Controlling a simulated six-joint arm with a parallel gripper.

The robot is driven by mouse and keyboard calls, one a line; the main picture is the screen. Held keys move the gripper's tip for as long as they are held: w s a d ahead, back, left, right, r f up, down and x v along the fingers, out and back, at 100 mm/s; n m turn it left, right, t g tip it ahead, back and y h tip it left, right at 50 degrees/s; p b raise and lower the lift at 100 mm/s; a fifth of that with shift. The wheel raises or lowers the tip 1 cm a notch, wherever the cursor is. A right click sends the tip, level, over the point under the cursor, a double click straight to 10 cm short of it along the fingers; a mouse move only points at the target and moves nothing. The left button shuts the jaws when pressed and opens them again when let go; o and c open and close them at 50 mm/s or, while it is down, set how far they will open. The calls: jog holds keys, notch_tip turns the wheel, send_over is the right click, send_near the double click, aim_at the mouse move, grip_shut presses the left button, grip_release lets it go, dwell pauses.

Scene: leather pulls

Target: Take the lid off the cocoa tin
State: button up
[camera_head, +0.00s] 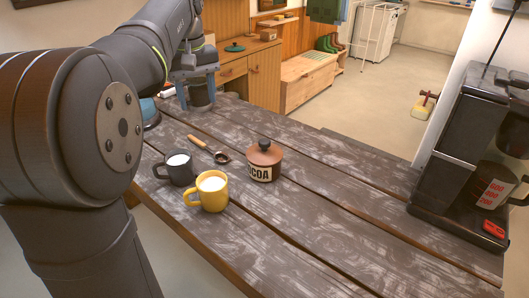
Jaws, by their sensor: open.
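The cocoa tin (260,173) stands upright near the middle of the dark plank table.
A yellow mug (211,196) and a dark mug (177,170), both with white contents, stand left of the tin. A wooden-handled scoop (209,150) lies behind them. A black coffee machine (455,150) stands at the right. The table between tin and machine is clear.

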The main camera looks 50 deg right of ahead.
jog(key=s+d+r+m+h, duration=0.1)
jog(key=s+d+r+m, duration=0.2)
jog(key=s+d+m, duration=0.8)
jog(key=n, duration=0.2)
send_over(265, 140)
jog(key=f, duration=0.8)
jog(key=s+f, duration=0.1)
jog(key=f, duration=0.3)
jog(key=shift+a, duration=0.3)
jog(key=shift+w+d+f, duration=0.1)
jog(key=shift+w+f, duration=0.05)
jog(key=shift+f, duration=0.8)
jog(key=shift+w+d+f, duration=0.1)
jog(key=shift+w+f, duration=0.1)
jog(key=shift+f, duration=0.7)
jog(key=shift+w+f, duration=0.15)
jog(key=shift+f, duration=0.8)
jog(key=c, duration=1)
